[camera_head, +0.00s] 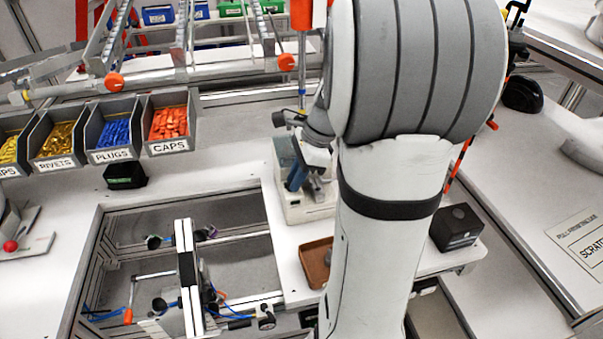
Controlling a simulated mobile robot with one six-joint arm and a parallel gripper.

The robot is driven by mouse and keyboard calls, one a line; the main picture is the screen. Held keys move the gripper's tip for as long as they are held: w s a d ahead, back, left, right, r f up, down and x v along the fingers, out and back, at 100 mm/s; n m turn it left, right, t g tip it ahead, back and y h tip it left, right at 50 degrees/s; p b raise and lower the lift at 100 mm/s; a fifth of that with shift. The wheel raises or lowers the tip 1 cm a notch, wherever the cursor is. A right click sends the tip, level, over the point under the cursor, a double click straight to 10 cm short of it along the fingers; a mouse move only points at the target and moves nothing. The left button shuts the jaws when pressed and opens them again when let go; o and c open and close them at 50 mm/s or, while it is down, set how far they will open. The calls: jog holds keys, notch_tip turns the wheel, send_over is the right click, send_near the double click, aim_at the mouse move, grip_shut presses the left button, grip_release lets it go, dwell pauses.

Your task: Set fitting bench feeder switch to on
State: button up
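My arm fills the centre right of the head view and hides much of the bench behind it. My gripper (308,186) points down over a small off-white box unit (302,211) on the bench, probably the feeder. A dark blue part shows at the gripper's fingers; I cannot tell whether it belongs to the unit or to the gripper. I cannot make out the switch or its position. Whether the fingers touch the unit, or are open or shut, is too small to tell.
Labelled bins of yellow parts, rivets (58,142), plugs (113,132) and caps (169,122) stand at the back left. A framed recess with a clamp fixture (187,275) lies at front left. A brown tray (316,262) and a black box (456,227) flank my arm.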

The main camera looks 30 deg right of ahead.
grip_shut()
jog(key=shift+d, duration=0.35)
jog(key=shift+a+n, duration=0.35)
jog(key=shift+n, duration=0.15)
jog(key=n+g+p, duration=0.1)
jog(key=n+g, duration=0.1)
jog(key=n, duration=0.2)
jog(key=shift+w+p, duration=0.2)
jog(key=shift+p, duration=0.2)
jog(key=n, duration=0.2)
jog(key=n+g, duration=0.1)
jog(key=shift+w+a+f+n+p, duration=0.1)
jog(key=shift+w+n+p, duration=0.05)
jog(key=shift+n+p, duration=0.25)
jog(key=n+g, duration=0.1)
jog(key=n, duration=0.1)
jog(key=n+h, duration=0.1)
jog(key=n, duration=0.1)
jog(key=shift+w+a+g+p, duration=0.1)
jog(key=shift+g+p, duration=0.2)
jog(key=shift+g, duration=0.1)
jog(key=shift+a+n+g+h, duration=0.15)
jog(key=shift+n+h, duration=0.35)
jog(key=shift+n, duration=0.75)
jog(key=shift+n+g+h, duration=0.25)
jog(key=shift+n+h, duration=0.25)
jog(key=shift+n, duration=0.75)
jog(key=shift+w, duration=0.1)
